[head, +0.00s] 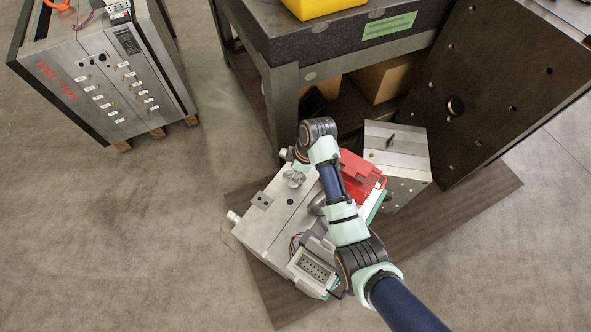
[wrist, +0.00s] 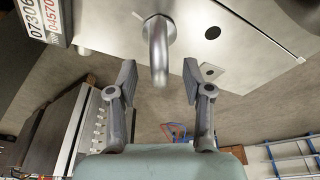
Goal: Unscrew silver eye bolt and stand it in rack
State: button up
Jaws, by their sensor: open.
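The silver eye bolt (wrist: 158,52) stands on its round collar against the steel face of the mould base (wrist: 235,60) in the wrist view, seen nearly edge-on. My gripper (wrist: 159,78) is open, with one finger on each side of the eye bolt's outer end in the picture. Gaps show on both sides, and neither finger touches it. In the head view the mould base (head: 256,226) lies below my wrist, and a silver eye bolt (head: 293,178) shows close to the wrist. My fingers are not clear there. I cannot pick out the rack for certain.
A red holder-like piece (head: 362,170) is beside my forearm. A smaller steel block (head: 398,150) stands behind it. A dark plate (head: 490,75) leans at right, next to a heavy table (head: 300,40). Another mould (head: 100,75) stands at upper left. The floor at left is clear.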

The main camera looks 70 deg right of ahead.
jog(key=shift+r, duration=0.1)
grip_shut()
jog(key=shift+r+n+p, duration=0.15)
jog(key=shift+n+p, duration=0.3)
jog(key=shift+n, duration=0.35)
jog(key=shift+d+n+y, duration=0.1)
jog(key=shift+n+y, duration=0.3)
jog(key=shift+n, duration=0.6)
jog(key=n+g+y, duration=0.1)
jog(key=n, duration=0.4)
jog(key=shift+n, duration=0.3)
jog(key=shift+w+n, duration=0.1)
jog(key=shift+n, duration=0.2)
jog(key=shift+r+p, duration=2.9)
jog(key=shift+p, duration=0.25)
